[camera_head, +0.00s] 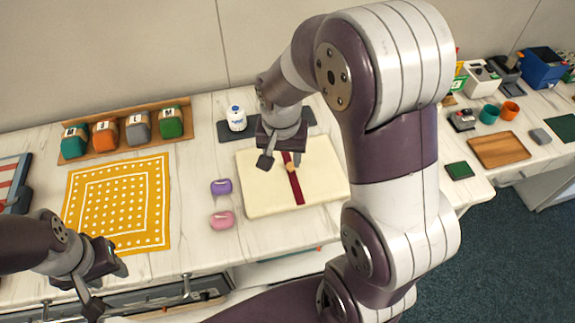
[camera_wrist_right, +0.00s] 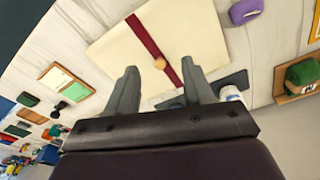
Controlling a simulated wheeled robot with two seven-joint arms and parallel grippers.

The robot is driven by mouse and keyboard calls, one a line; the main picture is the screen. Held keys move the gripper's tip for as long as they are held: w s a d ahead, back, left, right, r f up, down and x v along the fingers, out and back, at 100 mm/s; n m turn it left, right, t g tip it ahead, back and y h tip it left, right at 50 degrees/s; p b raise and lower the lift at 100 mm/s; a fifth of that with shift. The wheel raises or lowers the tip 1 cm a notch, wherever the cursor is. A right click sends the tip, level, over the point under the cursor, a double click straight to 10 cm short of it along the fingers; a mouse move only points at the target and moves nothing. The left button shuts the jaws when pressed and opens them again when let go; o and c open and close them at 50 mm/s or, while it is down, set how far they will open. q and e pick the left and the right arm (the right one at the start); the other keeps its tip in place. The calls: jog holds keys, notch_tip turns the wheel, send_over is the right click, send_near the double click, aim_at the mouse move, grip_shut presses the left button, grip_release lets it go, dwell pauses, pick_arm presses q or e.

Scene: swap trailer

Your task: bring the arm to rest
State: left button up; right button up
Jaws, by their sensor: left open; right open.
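My right gripper (camera_head: 281,162) is over the cream board with a dark red ribbon (camera_head: 263,190) in the head view. Its fingers are apart and nothing is between them. In the right wrist view the right gripper (camera_wrist_right: 158,90) shows two spread grey fingers, with the ribbon and a small tan knob (camera_wrist_right: 160,63) beyond them. My left gripper (camera_head: 108,285) is at the lower left, by the counter's front edge, open and empty. My right arm's links hide part of the counter to the right.
A yellow patterned cloth (camera_head: 118,203) lies at the left. Several lettered blocks stand in a wooden tray (camera_head: 100,155) behind it. A purple block (camera_head: 221,187) and a pink block (camera_head: 221,220) lie left of the board. A white bottle (camera_head: 236,119) stands on a dark mat behind.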

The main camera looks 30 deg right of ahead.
jog(key=s+a+f+n, duration=0.1)
jog(key=s+a+n, duration=0.2)
jog(key=s+n, duration=0.4)
jog(key=shift+s+a+f+y, duration=0.2)
jog(key=shift+s+a+y, duration=0.1)
jog(key=shift+s, duration=0.35)
